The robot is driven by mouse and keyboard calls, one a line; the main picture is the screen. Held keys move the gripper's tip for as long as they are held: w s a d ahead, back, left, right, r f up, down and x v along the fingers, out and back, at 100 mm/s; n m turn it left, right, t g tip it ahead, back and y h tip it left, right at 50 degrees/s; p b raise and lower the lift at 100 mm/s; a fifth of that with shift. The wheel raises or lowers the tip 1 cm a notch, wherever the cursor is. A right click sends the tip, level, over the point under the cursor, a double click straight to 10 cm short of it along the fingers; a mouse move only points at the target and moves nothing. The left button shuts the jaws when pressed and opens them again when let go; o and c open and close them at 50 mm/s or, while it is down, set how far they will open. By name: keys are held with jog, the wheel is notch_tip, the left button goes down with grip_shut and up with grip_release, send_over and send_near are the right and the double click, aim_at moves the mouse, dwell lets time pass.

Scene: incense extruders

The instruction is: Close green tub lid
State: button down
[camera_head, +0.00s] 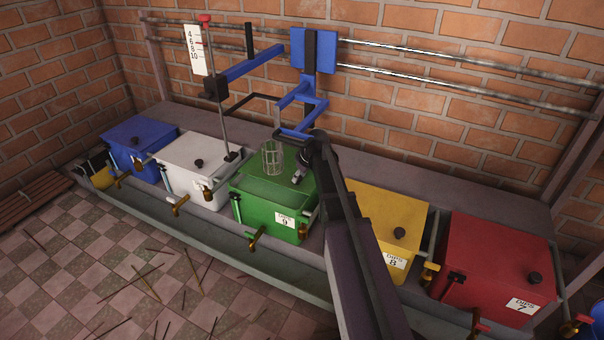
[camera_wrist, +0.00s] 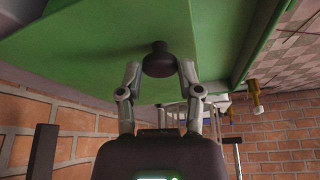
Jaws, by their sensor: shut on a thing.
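The green tub (camera_head: 262,214) stands in the middle of the row, with a white label on its front. Its green lid (camera_wrist: 85,60) fills much of the wrist view and bears a dark round knob (camera_wrist: 158,60). My gripper (camera_wrist: 160,68) is shut on this knob, one finger on each side. In the head view my gripper (camera_head: 299,178) is at the right side of the tub's top, and it hides the knob. I cannot tell whether the lid lies fully flush on the rim.
A wire basket (camera_head: 272,157) is at the back of the green tub, left of my gripper. A blue bracket (camera_head: 300,100) stands behind. White (camera_head: 190,162), blue (camera_head: 140,140), yellow (camera_head: 385,215) and red (camera_head: 495,255) tubs flank it. A brick wall is behind.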

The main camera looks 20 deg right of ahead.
jog(key=shift+c, duration=1.3)
grip_release()
jog(key=shift+w+d, duration=0.1)
jog(key=shift+w, duration=0.05)
